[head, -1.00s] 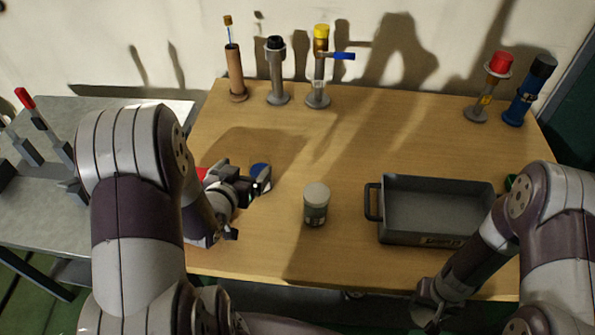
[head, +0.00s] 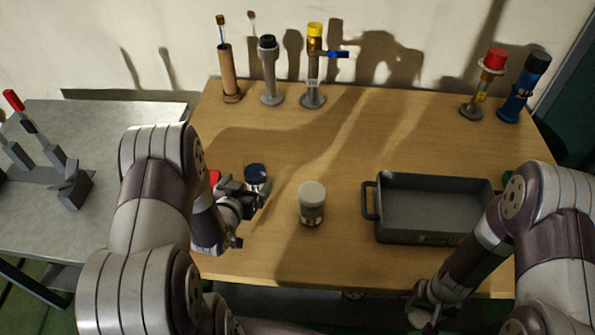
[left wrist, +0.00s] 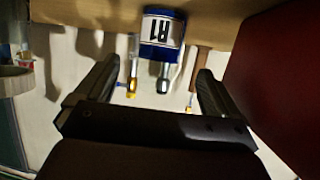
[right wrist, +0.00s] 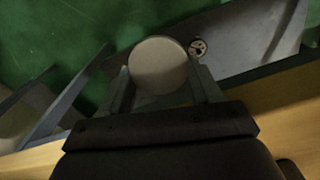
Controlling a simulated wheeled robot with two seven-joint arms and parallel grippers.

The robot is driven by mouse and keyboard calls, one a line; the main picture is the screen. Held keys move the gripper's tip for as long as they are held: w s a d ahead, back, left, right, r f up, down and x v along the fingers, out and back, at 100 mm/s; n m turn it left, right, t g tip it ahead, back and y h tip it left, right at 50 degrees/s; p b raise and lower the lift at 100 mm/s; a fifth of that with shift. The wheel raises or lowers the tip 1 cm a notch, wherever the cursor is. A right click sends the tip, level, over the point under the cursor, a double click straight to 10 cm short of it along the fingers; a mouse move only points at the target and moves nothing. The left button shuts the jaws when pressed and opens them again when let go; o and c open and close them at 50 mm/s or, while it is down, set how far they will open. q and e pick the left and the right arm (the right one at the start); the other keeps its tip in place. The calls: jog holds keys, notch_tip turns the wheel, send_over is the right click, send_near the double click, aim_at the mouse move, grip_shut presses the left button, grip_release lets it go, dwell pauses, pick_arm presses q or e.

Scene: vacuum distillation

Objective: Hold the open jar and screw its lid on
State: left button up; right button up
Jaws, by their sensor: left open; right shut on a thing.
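A blue jar (head: 256,173) stands on the table left of centre; whether its mouth is open is too small to tell. In the left wrist view the blue jar (left wrist: 162,32) shows a white label reading R1, upside down, beyond the fingers. My left gripper (head: 247,187) is open and empty, just on the near side of this jar. My right gripper (head: 425,312) is low at the table's front right edge. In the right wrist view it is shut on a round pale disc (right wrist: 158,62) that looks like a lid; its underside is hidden.
A pale-topped jar (head: 312,202) stands mid-table, right of my left gripper. A grey tray (head: 369,200) lies to its right. A red thing (head: 214,177) is partly behind my left arm. Stands with tubes (head: 313,75) line the back.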

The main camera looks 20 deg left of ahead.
aim_at(251, 179)
pick_arm(q)
jog(key=x, duration=0.4)
jog(key=shift+w+f, duration=0.1)
jog(key=shift+w, duration=0.05)
pick_arm(e)
jog(key=shift+f, duration=0.15)
pick_arm(q)
jog(key=c, duration=1.3)
notch_tip(251, 179, up, 10)
jog(key=shift+r+p, duration=0.1)
jog(key=shift+p, duration=0.35)
pick_arm(e)
jog(key=shift+r, duration=0.55)
